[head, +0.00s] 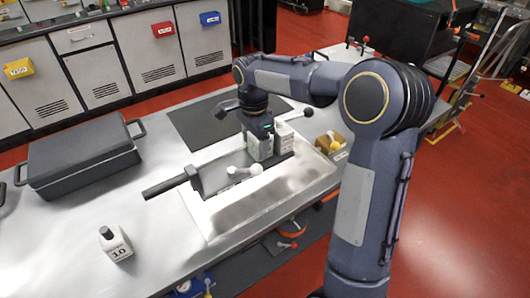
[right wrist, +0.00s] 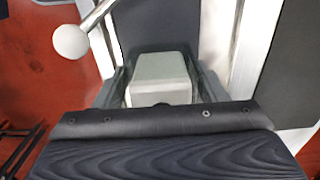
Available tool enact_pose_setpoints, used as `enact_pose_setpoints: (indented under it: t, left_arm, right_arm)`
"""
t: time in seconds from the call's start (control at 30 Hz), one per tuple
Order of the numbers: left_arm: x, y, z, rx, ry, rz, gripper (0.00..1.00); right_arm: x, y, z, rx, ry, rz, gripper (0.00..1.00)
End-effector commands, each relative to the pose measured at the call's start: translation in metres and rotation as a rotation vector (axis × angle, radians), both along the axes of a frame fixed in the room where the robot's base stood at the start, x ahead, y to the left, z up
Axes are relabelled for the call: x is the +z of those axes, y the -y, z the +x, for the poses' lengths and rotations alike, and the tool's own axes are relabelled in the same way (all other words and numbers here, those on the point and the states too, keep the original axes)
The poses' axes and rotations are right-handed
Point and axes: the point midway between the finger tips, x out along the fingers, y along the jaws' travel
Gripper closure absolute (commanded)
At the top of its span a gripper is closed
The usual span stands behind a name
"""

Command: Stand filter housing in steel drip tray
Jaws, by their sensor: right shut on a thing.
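My right gripper (right wrist: 160,85) is shut on a pale grey-white block (right wrist: 160,68), which seems to be the filter housing. In the head view my right gripper (head: 258,128) points down over the bench, with the pale block (head: 262,147) below it. The block's base is partly hidden, so I cannot tell whether it touches the surface below. A shiny steel rectangle with a raised rim (head: 235,220), seemingly the drip tray, lies in front of it. My left gripper is not in view.
A dark flat piece with a black handle (head: 165,186) and a white knobbed part (head: 243,172) lie close by. A white labelled container (head: 285,138) stands beside the gripper. The front-left bench is mostly clear.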

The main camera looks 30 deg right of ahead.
Motion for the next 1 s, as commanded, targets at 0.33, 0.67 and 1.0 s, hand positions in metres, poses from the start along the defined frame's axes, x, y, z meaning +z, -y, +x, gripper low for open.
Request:
enact_pose_setpoints:
  t: [0.33,0.67,1.0]
  left_arm:
    - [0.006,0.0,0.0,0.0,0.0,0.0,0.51]
    - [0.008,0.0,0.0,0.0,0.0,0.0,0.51]
    - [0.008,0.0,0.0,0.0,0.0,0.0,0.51]
  right_arm:
    - [-0.045,0.039,0.021,0.001,0.003,0.0,0.87]
    - [-0.063,0.051,0.028,0.0,0.003,0.0,0.87]
    - [-0.091,0.05,0.027,0.002,0.005,0.0,0.87]
